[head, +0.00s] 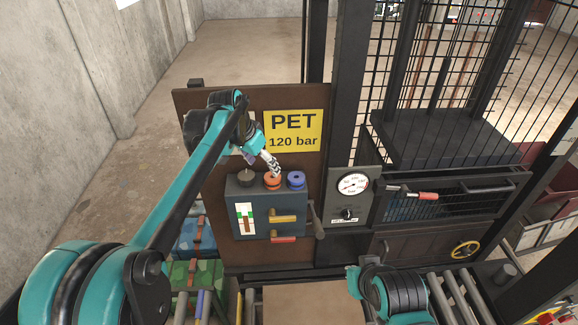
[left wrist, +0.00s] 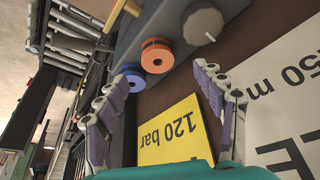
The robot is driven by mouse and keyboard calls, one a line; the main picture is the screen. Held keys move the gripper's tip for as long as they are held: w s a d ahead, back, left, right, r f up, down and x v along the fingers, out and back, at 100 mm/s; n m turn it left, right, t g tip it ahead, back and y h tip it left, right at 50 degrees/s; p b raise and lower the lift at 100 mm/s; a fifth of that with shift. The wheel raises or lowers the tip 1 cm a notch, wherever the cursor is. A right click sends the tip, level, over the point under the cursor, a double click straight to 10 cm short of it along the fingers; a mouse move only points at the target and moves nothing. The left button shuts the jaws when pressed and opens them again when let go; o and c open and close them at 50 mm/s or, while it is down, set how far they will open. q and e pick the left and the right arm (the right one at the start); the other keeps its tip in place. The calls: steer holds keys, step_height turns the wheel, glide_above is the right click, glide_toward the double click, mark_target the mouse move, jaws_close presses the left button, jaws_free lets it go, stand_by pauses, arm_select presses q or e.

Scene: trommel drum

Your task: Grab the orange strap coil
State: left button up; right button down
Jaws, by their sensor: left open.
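The orange strap coil (head: 272,181) sits on top of a grey-blue control box, between a dark knob and a blue coil. In the left wrist view the orange coil (left wrist: 157,56) shows as a ring with a dark hub. My left gripper (head: 271,163) is just above and behind the orange coil in the head view, with nothing held. In the left wrist view its two fingers (left wrist: 159,76) are spread wide, and the orange coil shows beyond and between the tips. I cannot tell whether they touch it. Part of my right arm shows at the bottom; its fingers do not show.
The blue coil (head: 296,180) is close to the right of the orange one, the dark knob (head: 246,178) to the left. A brown board with a yellow PET sign (head: 293,131) stands behind. The control box (head: 260,208) has levers on its front. A gauge (head: 352,184) is further right.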

mark_target(272, 177)
arm_select(q)
steer(key=x, duration=0.2)
steer(key=p+x, duration=0.1)
steer(key=x, duration=0.4)
steer(key=shift+w+d+f+p, duration=0.1)
steer(key=shift+d+f+p, duration=0.15)
steer(key=shift+d+p, duration=0.15)
steer(key=c, duration=1.3)
